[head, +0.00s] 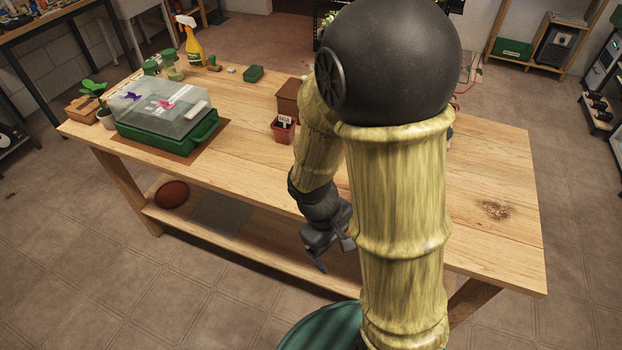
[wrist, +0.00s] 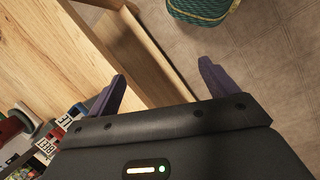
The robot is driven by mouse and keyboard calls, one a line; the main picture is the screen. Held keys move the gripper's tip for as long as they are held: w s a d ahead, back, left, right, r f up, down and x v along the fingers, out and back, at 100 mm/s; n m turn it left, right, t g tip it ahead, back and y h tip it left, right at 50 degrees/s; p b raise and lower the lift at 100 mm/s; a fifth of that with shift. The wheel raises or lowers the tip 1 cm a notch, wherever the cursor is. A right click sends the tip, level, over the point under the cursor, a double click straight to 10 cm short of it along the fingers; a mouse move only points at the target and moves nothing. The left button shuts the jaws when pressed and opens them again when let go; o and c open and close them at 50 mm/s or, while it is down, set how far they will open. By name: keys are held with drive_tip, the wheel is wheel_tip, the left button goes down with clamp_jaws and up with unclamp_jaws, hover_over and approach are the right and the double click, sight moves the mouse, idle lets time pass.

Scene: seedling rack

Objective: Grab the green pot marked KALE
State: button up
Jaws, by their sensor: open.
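My gripper is in the head view (head: 328,250), hanging at the table's front edge, low beside the arm. In the wrist view its two purple fingers (wrist: 162,88) are spread apart with nothing between them. A white label ending in what looks like LE (wrist: 66,121) shows at the lower left of the wrist view, beside the left finger. The pot under it is mostly hidden by my gripper, so I cannot confirm its colour. In the head view no green pot marked KALE can be made out; my arm covers part of the table.
A label reading BEET (wrist: 44,148) is beside the LE label. A small reddish labelled pot (head: 283,131) stands left of my arm. A green tray with a clear cover (head: 206,133) and a spray bottle (head: 192,45) stand further left. The table's right end is clear.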

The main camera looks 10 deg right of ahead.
drive_tip(key=w+a+f+n+t+h+p, duration=0.1)
drive_tip(key=w+a+n+t+h, duration=0.3)
drive_tip(key=n, duration=0.7)
drive_tip(key=w+a+f+n+t+h+p, duration=0.1)
drive_tip(key=w+a+n+t+h, duration=0.3)
drive_tip(key=w+n+t, duration=0.4)
drive_tip(key=a+f+n+t, duration=0.1)
drive_tip(key=n+t, duration=0.2)
drive_tip(key=n, duration=0.1)
drive_tip(key=shift+a+f+t, duration=0.25)
drive_tip(key=shift+t, duration=0.15)
drive_tip(key=shift+w, duration=0.15)
drive_tip(key=p+x, duration=0.1)
drive_tip(key=x, duration=1.1)
drive_tip(key=shift+d+p, duration=0.15)
drive_tip(key=shift+p, duration=0.15)
drive_tip(key=shift+r+p+x, duration=0.15)
drive_tip(key=shift+p+x, duration=0.15)
drive_tip(key=shift+x, duration=1)
drive_tip(key=shift+r+p+x, duration=0.15)
drive_tip(key=shift+p+x, duration=0.15)
drive_tip(key=shift+x, duration=1)
